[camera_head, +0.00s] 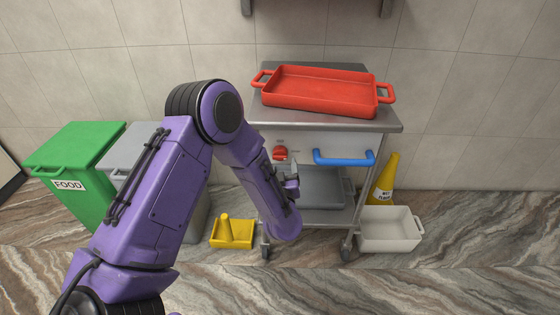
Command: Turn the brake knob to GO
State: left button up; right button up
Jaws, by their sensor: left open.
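The red brake knob (280,153) sits on the front panel of the steel cart (330,140), left of the blue handle (344,158). Small label marks beside the knob are too small to read. My left arm comes in from the left, and my left gripper (294,174) shows just below and right of the knob, apart from it in the picture. It is open, with nothing seen between its fingers. The arm's wrist hides part of the gripper and the cart's lower left side. My right gripper is not in view.
A red tray (322,91) lies on the cart top, and a grey tray (322,188) on its lower shelf. On the floor are a green FOOD bin (75,160), a grey bin (125,150), a yellow dustpan-like thing (232,234), a white crate (390,238) and a yellow cone (385,180).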

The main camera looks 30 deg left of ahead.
aim_at(279, 158)
pick_arm(q)
jog(key=x, duration=0.4)
jog(key=shift+w+a+f, duration=0.1)
jog(key=shift+w+a, duration=0.15)
jog(key=shift+w, duration=0.05)
jog(key=c, duration=1)
jog(key=shift+n, duration=0.4)
jog(key=n, duration=0.3)
jog(key=shift+n, duration=0.4)
jog(key=n, duration=0.4)
jog(key=shift+h, duration=0.3)
jog(key=n+b, duration=0.1)
jog(key=n, duration=0.3)
jog(key=shift+n+b, duration=0.3)
jog(key=shift+n, duration=0.1)
jog(key=shift+a+n+h+b, duration=0.1)
jog(key=shift+n+h+b, duration=0.4)
jog(key=shift+n, duration=1.4)
